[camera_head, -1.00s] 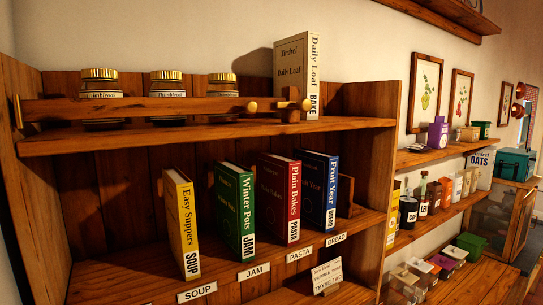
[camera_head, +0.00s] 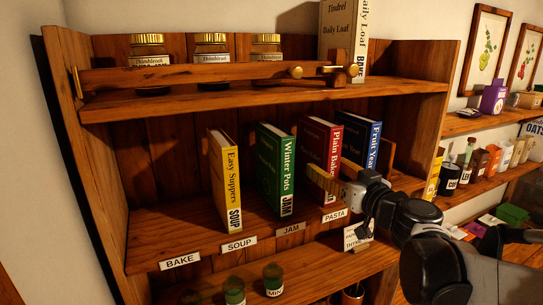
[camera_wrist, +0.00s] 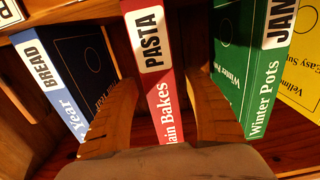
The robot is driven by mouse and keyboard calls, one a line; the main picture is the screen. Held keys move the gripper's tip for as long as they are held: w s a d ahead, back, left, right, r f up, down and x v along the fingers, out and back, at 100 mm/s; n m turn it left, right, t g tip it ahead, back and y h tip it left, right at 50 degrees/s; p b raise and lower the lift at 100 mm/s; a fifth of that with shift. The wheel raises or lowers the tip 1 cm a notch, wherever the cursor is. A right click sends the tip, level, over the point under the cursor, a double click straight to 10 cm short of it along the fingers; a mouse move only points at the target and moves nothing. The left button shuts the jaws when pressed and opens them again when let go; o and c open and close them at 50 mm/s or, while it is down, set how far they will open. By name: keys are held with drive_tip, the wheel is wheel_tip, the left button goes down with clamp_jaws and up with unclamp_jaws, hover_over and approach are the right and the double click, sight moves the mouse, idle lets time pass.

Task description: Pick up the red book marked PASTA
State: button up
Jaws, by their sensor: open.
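The red book (camera_head: 313,143) marked PASTA stands upright on the middle shelf, spine outward, between a green book (camera_head: 274,165) and a blue book (camera_head: 358,138). In the wrist view the red book (camera_wrist: 152,60) appears upside down in the middle. My gripper (camera_head: 322,182) is at the lower part of its spine and hides part of it. In the wrist view my gripper (camera_wrist: 158,92) is open, with one finger on each side of the red book. I cannot tell how deep the fingers reach or whether they touch it.
A yellow book (camera_head: 226,180) stands left of the green one. The shelf lip carries a PASTA label (camera_head: 335,215) and others. The upper shelf holds several jars (camera_head: 211,48) behind a wooden bar (camera_head: 200,76). Green jars (camera_head: 273,279) stand below. Gaps separate the books.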

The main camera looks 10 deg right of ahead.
sight(316, 162)
drive_tip(key=shift+w+a+r, duration=0.1)
drive_tip(key=shift+w+a, duration=0.15)
drive_tip(key=shift+w, duration=0.15)
drive_tip(key=x, duration=0.1)
drive_tip(key=p+x, duration=0.1)
drive_tip(key=x, duration=0.2)
drive_tip(key=shift+w+f, duration=0.1)
drive_tip(key=shift+f, duration=0.2)
drive_tip(key=shift+s+r, duration=0.1)
drive_tip(key=shift+s, duration=0.15)
clamp_jaws()
